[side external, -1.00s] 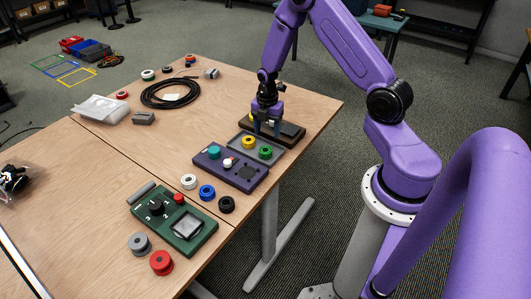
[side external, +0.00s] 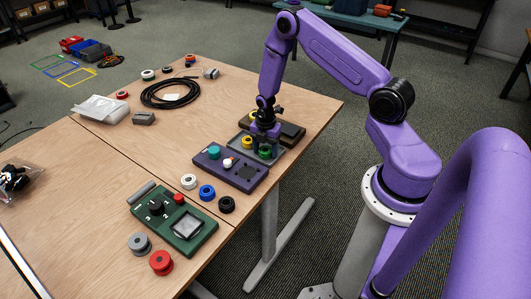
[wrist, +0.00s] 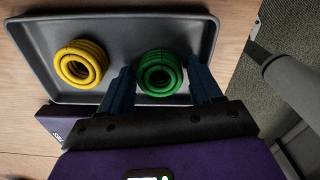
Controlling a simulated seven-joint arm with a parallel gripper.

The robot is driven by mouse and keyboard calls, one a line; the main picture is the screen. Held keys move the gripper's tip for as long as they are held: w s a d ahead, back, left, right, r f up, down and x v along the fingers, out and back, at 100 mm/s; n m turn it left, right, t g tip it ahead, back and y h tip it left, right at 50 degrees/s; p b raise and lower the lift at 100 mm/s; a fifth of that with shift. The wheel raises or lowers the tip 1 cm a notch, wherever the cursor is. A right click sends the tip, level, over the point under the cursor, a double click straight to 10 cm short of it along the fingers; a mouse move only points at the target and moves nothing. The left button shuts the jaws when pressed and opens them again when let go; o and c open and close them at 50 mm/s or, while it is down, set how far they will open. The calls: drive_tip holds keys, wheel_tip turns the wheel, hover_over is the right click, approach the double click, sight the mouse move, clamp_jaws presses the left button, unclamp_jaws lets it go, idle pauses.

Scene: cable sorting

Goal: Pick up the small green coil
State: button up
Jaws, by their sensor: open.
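The small green coil (wrist: 160,73) lies in the grey tray (wrist: 118,22), to the right of a yellow coil (wrist: 81,64) in the wrist view. My gripper (wrist: 164,84) is open, with one blue finger on each side of the green coil in that view. I cannot tell whether the fingers touch it. In the side view, my gripper (side external: 265,144) is over the tray (side external: 236,143), and the green coil (side external: 265,153) shows just below it. The yellow coil (side external: 247,142) sits beside it.
A purple device (side external: 226,171) stands right in front of the tray, and a dark brown box (side external: 290,131) lies behind it. White, blue and black coils lie nearer the green device (side external: 172,222). A black cable loop (side external: 170,94) lies at the far side of the table.

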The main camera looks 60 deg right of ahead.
drive_tip(key=c, duration=0.8)
drive_tip(key=shift+c, duration=0.2)
drive_tip(key=shift+r, duration=0.15)
drive_tip(key=shift+r, duration=0.55)
drive_tip(key=s+a+r, duration=0.4)
drive_tip(key=s+r, duration=0.7)
drive_tip(key=s, duration=0.2)
drive_tip(key=shift+s+a+r, duration=0.15)
drive_tip(key=shift+r, duration=0.2)
